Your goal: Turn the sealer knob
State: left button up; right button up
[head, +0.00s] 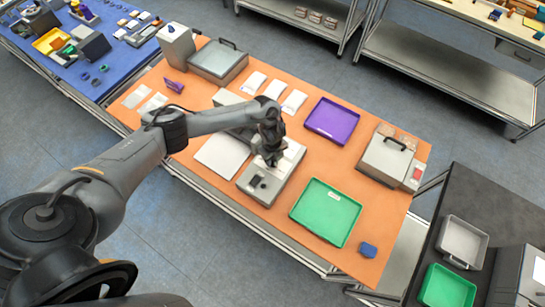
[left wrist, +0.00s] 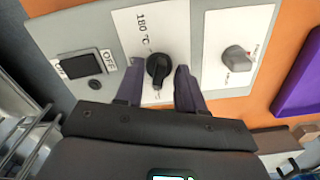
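The sealer (head: 254,190) is a grey box at the front middle of the orange table. In the left wrist view its panel (left wrist: 205,20) shows a black knob (left wrist: 159,70) on a white plate marked "180 °C". A black switch (left wrist: 82,65) marked OFF is to the left, and a smaller grey knob (left wrist: 237,57) is to the right. My left gripper (head: 271,160) is over the sealer, hiding part of it. In the left wrist view its fingers (left wrist: 158,80) are apart, one on each side of the black knob, with visible gaps. My right gripper is not in view.
A green tray (head: 327,236) and a purple tray (head: 332,121) lie right of the sealer. White packets (head: 273,89) lie behind it. A lidded grey box (head: 385,160) stands at the table's right end, and a dark blue object (head: 368,250) sits at the front right corner.

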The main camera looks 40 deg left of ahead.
pick_arm(q)
notch_tip(320, 180, up, 11)
jog(key=shift+p, duration=0.3)
dwell(0.4)
jog(key=shift+f, duration=0.1)
